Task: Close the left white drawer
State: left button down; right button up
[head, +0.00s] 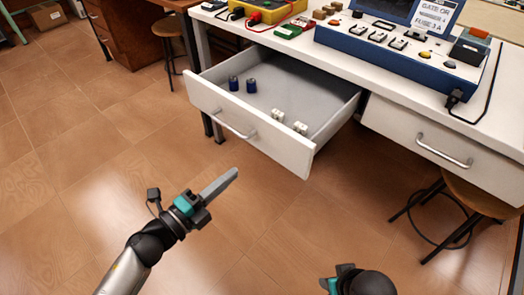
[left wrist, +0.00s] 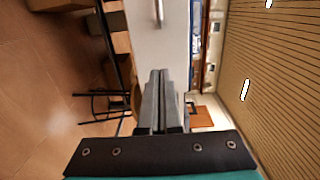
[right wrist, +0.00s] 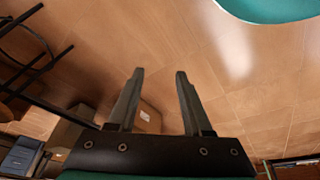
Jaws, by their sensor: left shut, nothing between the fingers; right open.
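The left white drawer (head: 262,140) is pulled well out from under the white table in the head view. Its silver bar handle (head: 235,126) is on the front panel. Two dark blue cylinders (head: 242,85) and two small white blocks (head: 289,122) lie inside. My left gripper (head: 234,173) is shut and empty, in front of and below the drawer front, apart from it. In the left wrist view the shut fingers (left wrist: 160,75) show before the white drawer front (left wrist: 145,40). My right gripper (right wrist: 158,73) is open and empty over the floor; its fingers are not seen in the head view.
A second white drawer (head: 440,140) at right is shut. A blue instrument box (head: 400,50) and a yellow box (head: 268,10) stand on the white tabletop. Stools (head: 470,195) stand beneath the right drawer and at the back (head: 167,27). The wooden floor at left is clear.

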pick_arm(q)
jog(key=b, duration=0.2)
send_near(270, 142)
jog(key=x, duration=0.5)
jog(key=shift+w+d+f, duration=0.1)
jog(key=shift+w+d, duration=0.05)
jog(key=shift+w, duration=0.05)
jog(key=shift+w+d, duration=0.4)
jog(key=shift+w, duration=0.15)
pick_arm(e)
jog(key=shift+t, duration=0.3)
jog(key=shift+w+r, duration=0.2)
jog(key=shift+r, duration=0.95)
jog(key=shift+w+r, duration=0.2)
jog(key=shift+r, duration=0.95)
